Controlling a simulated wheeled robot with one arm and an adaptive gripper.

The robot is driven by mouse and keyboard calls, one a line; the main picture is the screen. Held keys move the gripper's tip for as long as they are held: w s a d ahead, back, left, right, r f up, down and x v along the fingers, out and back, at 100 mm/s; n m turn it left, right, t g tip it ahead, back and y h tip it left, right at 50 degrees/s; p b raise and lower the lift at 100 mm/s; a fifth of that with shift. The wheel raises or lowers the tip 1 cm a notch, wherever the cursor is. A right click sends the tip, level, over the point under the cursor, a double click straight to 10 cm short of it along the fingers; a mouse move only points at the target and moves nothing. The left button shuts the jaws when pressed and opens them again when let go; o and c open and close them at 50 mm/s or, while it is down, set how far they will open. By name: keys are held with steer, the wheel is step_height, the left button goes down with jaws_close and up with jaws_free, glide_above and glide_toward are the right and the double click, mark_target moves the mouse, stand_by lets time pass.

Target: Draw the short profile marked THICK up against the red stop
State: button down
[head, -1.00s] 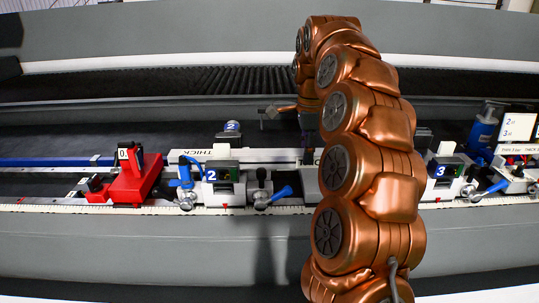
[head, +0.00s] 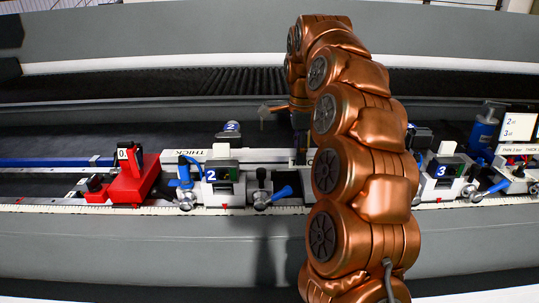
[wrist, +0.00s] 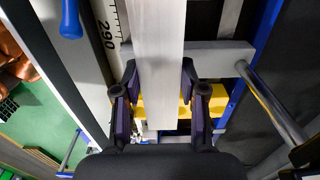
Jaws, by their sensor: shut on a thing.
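The pale profile marked THICK (head: 188,155) lies along the machine bed in the head view. Its left end stands a short gap to the right of the red stop (head: 133,182), which carries a 0 label. In the wrist view the profile (wrist: 157,30) runs between the two dark fingers of my gripper (wrist: 159,84), which are shut on its sides. In the head view my arm hides the right part of the profile and most of the gripper.
Clamp unit 2 (head: 223,180) and clamp unit 3 (head: 442,176), with blue levers, stand along the front rail. A blue bar (head: 50,161) lies at the left. A ruler scale (wrist: 110,30) runs beside the profile. A yellow part (wrist: 184,112) sits below it.

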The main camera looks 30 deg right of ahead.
mark_target(277, 152)
steer(key=shift+w+a+b, duration=0.25)
steer(key=shift+w+a, duration=0.2)
steer(key=shift+a, duration=0.45)
steer(key=shift+w+a+b, duration=0.2)
steer(key=shift+w+a, duration=0.2)
steer(key=shift+a, duration=0.55)
steer(key=shift+w+a+b, duration=0.25)
steer(key=shift+w+a, duration=0.2)
steer(key=shift+a, duration=0.45)
stand_by(0.6)
steer(key=c, duration=0.6)
jaws_free()
steer(key=s+d+p, duration=0.1)
steer(key=d, duration=0.2)
steer(key=s+d+p, duration=0.1)
steer(key=d+p, duration=0.1)
steer(key=d, duration=0.2)
steer(key=s+d+p, duration=0.1)
steer(key=s+d, duration=0.1)
steer(key=d, duration=0.1)
steer(key=shift+d+r+p, duration=0.2)
steer(key=shift+d+p, duration=0.05)
steer(key=shift+p, duration=0.15)
steer(key=shift+w+d+f+p, duration=0.25)
steer(key=shift+w+p, duration=0.2)
steer(key=shift+w, duration=0.15)
